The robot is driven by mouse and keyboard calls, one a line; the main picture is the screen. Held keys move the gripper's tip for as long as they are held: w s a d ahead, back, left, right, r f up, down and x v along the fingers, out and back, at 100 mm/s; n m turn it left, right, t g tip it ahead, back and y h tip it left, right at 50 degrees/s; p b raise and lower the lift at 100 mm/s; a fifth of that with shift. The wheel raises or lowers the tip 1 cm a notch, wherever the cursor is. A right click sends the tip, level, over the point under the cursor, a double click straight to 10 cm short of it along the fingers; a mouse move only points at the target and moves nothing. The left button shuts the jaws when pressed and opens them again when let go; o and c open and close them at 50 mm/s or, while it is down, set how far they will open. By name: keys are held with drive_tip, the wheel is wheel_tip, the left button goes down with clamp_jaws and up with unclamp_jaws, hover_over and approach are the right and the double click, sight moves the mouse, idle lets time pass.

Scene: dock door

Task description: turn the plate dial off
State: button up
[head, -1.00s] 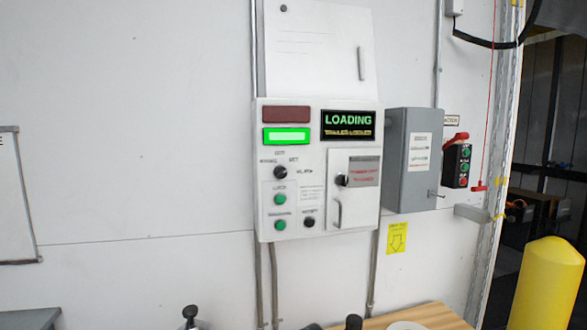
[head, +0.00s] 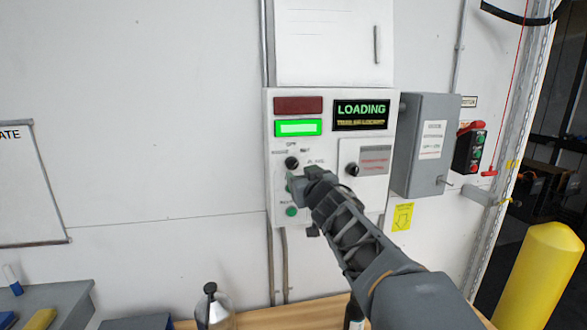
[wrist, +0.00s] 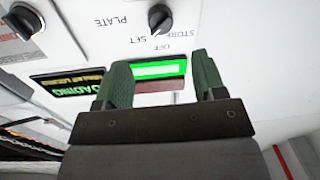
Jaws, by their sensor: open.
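The plate dial (head: 291,162) is a black knob on the white control panel (head: 277,220), below the lit green lamp. In the wrist view, which is upside down, the dial (wrist: 160,18) has STORE, OFF, SET and PLATE printed around it. A pale mark on the knob points roughly toward OFF and SET; I cannot tell which exactly. My gripper (head: 307,179) is in front of the panel, just below and right of the dial in the head view. In the wrist view my gripper (wrist: 163,75) is open and empty, its fingers apart from the dial.
A second black knob (head: 352,169) is on a small door to the right. A LOADING display (head: 361,114) and grey box (head: 425,145) are at right. A bench with a bottle (head: 213,305) stands below.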

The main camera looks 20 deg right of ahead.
sight(294, 166)
drive_tip(key=w, duration=0.6)
drive_tip(key=w+d, duration=0.1)
drive_tip(key=w, duration=0.2)
drive_tip(key=shift+d, duration=0.1)
drive_tip(key=c, duration=0.9)
